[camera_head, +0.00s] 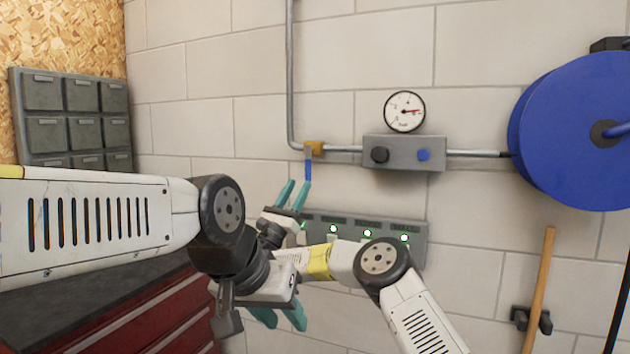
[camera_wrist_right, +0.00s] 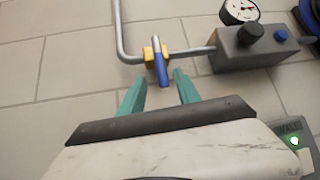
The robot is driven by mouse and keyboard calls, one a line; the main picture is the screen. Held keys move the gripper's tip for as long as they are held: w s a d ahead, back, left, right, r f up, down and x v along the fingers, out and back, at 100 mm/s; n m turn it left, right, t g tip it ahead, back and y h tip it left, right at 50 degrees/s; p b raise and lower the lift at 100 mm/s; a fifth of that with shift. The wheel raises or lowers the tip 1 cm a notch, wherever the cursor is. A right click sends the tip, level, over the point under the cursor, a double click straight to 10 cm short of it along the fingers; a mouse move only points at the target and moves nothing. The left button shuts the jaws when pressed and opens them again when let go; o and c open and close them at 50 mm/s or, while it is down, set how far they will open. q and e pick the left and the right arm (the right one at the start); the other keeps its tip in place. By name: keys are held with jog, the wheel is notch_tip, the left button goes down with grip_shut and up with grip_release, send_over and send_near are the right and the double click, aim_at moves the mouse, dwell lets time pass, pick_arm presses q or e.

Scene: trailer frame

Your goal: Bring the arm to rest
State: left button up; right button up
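My right gripper (camera_head: 295,187) is open, its teal fingers pointing up just below the yellow valve (camera_head: 314,149) with its blue lever (camera_head: 308,168). My left forearm crosses in front of the red cabinet.
A grey box (camera_head: 404,153) with knobs and a gauge (camera_head: 404,111) sits on the pipe. A panel with lit indicators (camera_head: 412,227) is partly behind my right arm. A blue reel (camera_head: 570,130), wooden handle (camera_head: 541,285), grey bins (camera_head: 75,125) and red cabinet (camera_head: 150,325) stand around.

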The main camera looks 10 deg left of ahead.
jog(key=shift+s+a+f, duration=0.1)
jog(key=shift+s+f, duration=0.1)
